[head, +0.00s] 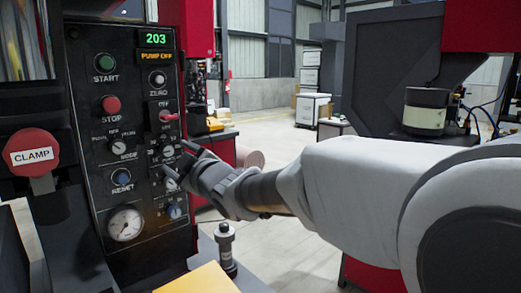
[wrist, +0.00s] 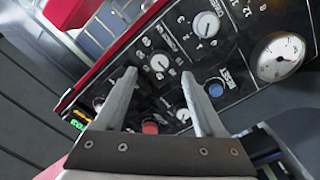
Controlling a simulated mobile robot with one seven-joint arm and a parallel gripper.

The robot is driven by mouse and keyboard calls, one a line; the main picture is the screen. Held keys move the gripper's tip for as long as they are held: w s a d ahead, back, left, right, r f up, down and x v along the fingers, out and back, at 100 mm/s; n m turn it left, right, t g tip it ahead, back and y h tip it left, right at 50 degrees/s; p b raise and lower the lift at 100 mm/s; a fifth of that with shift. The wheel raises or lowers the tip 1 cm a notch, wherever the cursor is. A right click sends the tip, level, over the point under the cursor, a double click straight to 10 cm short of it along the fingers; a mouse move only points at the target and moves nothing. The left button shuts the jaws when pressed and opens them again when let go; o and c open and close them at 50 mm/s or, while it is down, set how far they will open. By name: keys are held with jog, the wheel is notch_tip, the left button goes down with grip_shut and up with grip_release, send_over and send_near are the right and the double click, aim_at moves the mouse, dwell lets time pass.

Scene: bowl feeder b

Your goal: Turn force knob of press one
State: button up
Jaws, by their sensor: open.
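The black control panel of the press (head: 140,190) stands at the left in the head view. A white dial knob with numbers around it, apparently the force knob (head: 167,150), is in its right column below a red switch. It also shows in the wrist view (wrist: 160,62), between and just beyond my fingertips. The small label cannot be read for sure. My gripper (head: 177,163) is open and empty in front of the panel, facing it. In the wrist view its two fingers (wrist: 159,74) are spread, one on each side of the knob's line. Contact cannot be told.
Close by on the panel are the mode knob (head: 117,146), the blue reset button (head: 121,177), a lower dial (wrist: 207,23) and a pressure gauge (head: 126,223). A red clamp button (head: 34,152) juts out at the left. A dark post (head: 226,247) stands below my gripper.

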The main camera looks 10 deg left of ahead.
aim_at(168, 151)
jog(key=shift+x, duration=2.5)
jog(key=shift+c, duration=0.2)
grip_shut()
